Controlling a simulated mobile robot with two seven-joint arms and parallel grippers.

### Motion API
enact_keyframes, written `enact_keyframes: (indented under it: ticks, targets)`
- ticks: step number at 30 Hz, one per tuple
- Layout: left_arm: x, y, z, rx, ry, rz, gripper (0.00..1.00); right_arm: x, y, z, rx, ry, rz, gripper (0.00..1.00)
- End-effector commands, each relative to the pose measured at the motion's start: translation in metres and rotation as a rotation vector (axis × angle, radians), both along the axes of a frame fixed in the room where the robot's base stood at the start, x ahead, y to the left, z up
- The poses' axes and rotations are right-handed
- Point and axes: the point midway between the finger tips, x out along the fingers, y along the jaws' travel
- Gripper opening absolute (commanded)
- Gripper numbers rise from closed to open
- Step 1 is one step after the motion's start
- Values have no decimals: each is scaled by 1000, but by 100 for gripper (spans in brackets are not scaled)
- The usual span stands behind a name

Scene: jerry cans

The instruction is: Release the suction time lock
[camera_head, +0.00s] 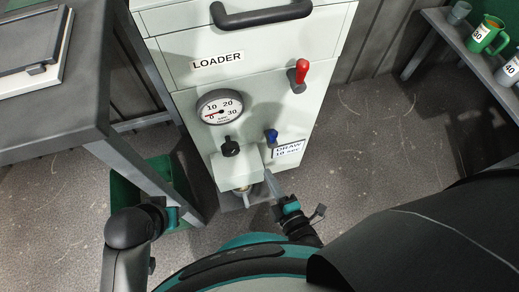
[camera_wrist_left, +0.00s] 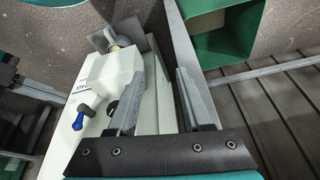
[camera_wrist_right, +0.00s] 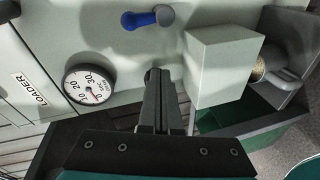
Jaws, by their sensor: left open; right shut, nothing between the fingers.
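The white loader cabinet (camera_head: 165,45) carries a round gauge (camera_head: 220,107), a red lever (camera_head: 301,72), a black knob (camera_head: 230,147) and a blue-handled lever (camera_head: 271,136) beside a "DRAW 10 SEC" label (camera_head: 288,150). No part is marked as the suction time lock. My right gripper (camera_head: 268,180) is shut and empty beside the protruding white box (camera_head: 235,170). In the right wrist view its fingers (camera_wrist_right: 158,75) lie between gauge and box, below the blue lever (camera_wrist_right: 140,19). In the left wrist view my left gripper (camera_wrist_left: 160,75) is open and empty, near the box (camera_wrist_left: 105,75).
A grey table (camera_head: 60,100) stands on the left, with a green bin (camera_head: 145,185) beside its leg. A grey shelf (camera_head: 455,45) at the upper right holds a green jug (camera_head: 485,35) and other cups. The floor right of the cabinet is clear.

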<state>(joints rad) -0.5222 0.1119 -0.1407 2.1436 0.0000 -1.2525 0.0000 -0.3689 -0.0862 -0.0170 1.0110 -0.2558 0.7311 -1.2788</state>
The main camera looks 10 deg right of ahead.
Motion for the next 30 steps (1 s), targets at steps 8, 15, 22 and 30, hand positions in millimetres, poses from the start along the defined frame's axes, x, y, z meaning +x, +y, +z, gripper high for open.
enact_keyframes:
  ticks: [8, 15, 22, 30]
  targets:
    - [-2, 1, 14, -2, -36, 3, 50, 11, 3, 3, -150, -190, 18, 0]
    - [-3, 2, 22, -4, -43, 3, 50, 12, 4, 8, -188, -233, 20, 0]
    - [-3, 1, 22, -4, -43, 3, 50, 12, 4, 8, -187, -232, 20, 0]
    - [-4, 2, 30, -6, -58, 3, 50, 34, 7, 7, -185, -235, 20, 0]
